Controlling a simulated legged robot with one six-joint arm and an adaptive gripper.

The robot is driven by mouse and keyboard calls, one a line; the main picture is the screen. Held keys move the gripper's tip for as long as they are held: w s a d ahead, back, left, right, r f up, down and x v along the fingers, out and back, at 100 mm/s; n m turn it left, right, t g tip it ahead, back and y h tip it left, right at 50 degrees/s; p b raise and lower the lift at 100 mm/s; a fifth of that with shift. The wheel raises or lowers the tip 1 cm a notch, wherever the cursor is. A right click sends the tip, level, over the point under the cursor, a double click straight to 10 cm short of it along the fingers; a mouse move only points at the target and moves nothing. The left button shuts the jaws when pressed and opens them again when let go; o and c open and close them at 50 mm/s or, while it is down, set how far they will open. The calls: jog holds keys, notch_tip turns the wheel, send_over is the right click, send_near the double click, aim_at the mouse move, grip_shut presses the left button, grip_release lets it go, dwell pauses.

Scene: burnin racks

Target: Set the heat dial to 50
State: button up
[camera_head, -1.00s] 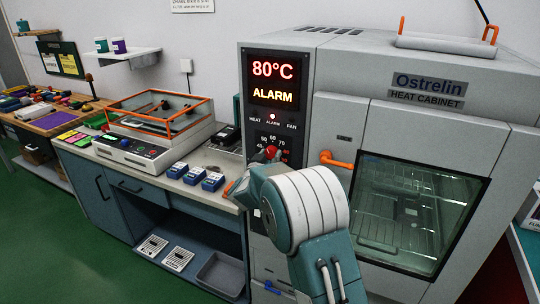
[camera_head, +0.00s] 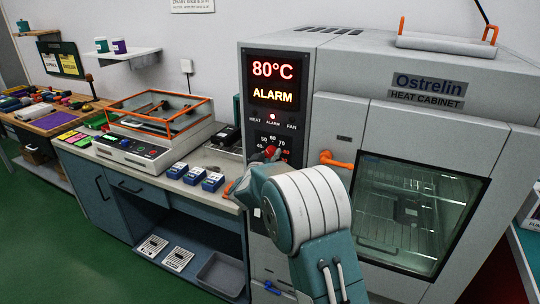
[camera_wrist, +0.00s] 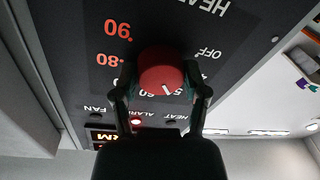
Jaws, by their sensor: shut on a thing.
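The red heat dial (camera_wrist: 161,70) sits on the black panel of the heat cabinet and shows upside down in the wrist view. Its white mark points down and slightly right there, near the 50 and 60 labels; the exact setting is hard to tell. My gripper (camera_wrist: 163,85) has one finger on each side of the dial and is shut on it. In the head view the dial (camera_head: 271,152) is partly hidden by my wrist. The display (camera_head: 273,81) above reads 80°C and ALARM, and the small alarm lamp (camera_head: 272,116) is lit.
An orange door handle (camera_head: 335,160) sticks out just right of the dial. The cabinet's glass door (camera_head: 405,205) is shut. A bench (camera_head: 145,190) with blue boxes (camera_head: 195,175) and an orange-framed device (camera_head: 150,125) stands to the left.

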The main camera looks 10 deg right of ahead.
jog(key=o, duration=1.1)
jog(key=shift+a+f, duration=0.1)
jog(key=shift+f, duration=0.2)
jog(key=shift+o, duration=0.2)
jog(key=shift+w+r, duration=0.1)
jog(key=shift+w, duration=0.05)
jog(key=shift+r, duration=0.1)
jog(key=shift+s+a, duration=0.15)
jog(key=shift+s, duration=0.15)
jog(key=v, duration=1.1)
jog(key=shift+a, duration=0.2)
jog(key=shift+s, duration=0.15)
